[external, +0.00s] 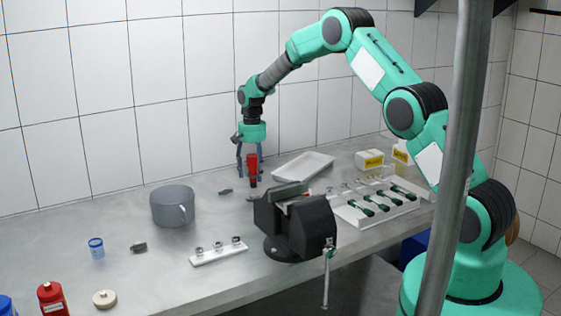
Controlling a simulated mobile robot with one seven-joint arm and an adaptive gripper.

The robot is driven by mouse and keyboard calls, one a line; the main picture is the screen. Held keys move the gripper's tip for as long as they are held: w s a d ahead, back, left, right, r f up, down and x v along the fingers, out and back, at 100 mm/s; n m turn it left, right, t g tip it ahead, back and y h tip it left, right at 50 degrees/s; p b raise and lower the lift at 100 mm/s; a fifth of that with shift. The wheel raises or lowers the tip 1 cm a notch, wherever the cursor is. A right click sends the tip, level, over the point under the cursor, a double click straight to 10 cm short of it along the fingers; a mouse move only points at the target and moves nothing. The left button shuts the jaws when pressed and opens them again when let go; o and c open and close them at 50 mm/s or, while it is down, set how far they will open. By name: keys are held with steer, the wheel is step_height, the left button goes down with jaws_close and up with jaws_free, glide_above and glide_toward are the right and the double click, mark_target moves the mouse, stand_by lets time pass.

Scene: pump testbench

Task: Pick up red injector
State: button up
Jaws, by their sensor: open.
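The red injector (252,162) stands upright over the steel table, behind the black vise, with its dark tip pointing down. My gripper (250,172) points straight down above it. Its two dark fingers are open, one on each side of the injector's red body. I cannot tell whether either finger touches it, or what the injector's lower end rests on.
A black vise (296,226) stands in front of the injector. A grey pot (173,206) is to the left, and an empty white tray (303,166) lies behind to the right. A white tray with green-handled parts (350,213) is farther right. Small loose parts lie nearby.

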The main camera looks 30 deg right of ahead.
stand_by(0.5)
jaws_close()
steer(key=shift+r, duration=0.1)
